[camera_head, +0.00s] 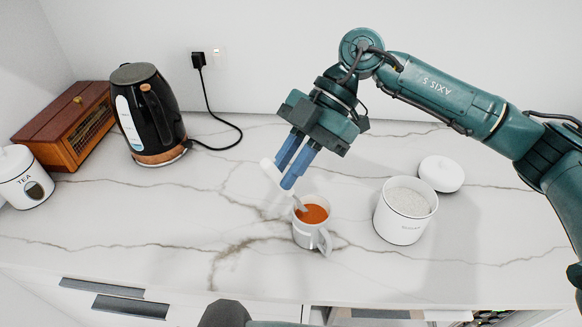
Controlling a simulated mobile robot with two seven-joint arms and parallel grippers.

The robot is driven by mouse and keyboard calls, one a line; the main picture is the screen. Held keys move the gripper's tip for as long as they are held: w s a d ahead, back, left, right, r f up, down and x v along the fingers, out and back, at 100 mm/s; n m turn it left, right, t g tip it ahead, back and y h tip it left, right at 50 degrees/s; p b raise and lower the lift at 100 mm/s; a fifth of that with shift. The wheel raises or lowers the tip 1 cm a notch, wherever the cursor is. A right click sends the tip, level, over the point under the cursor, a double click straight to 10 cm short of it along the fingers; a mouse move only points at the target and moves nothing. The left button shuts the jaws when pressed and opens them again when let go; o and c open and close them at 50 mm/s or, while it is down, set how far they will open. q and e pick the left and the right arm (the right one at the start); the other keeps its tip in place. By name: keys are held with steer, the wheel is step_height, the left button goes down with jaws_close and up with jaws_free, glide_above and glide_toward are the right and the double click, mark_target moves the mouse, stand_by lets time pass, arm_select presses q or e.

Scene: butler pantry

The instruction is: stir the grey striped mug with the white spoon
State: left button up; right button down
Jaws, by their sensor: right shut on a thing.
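The mug (304,238) stands upright on the marble counter, pale grey-white with orange-brown liquid inside and its handle toward the front right. Its stripes are too faint to make out. My right gripper (288,178) is above and slightly left of the mug, its blue fingers shut on the white spoon (269,168). The spoon's white handle end sticks out left of the fingers. Its greyish lower part (299,204) slants down into the mug's opening, and the tip is hidden inside.
An open sugar canister (401,227) stands close right of the mug, its white lid (441,174) behind it. A black kettle (150,115), wooden box (72,125) and tea canister (24,180) stand at the left. The counter left of the mug is clear.

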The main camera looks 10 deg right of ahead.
stand_by(0.4)
steer(key=shift+r, duration=2.5)
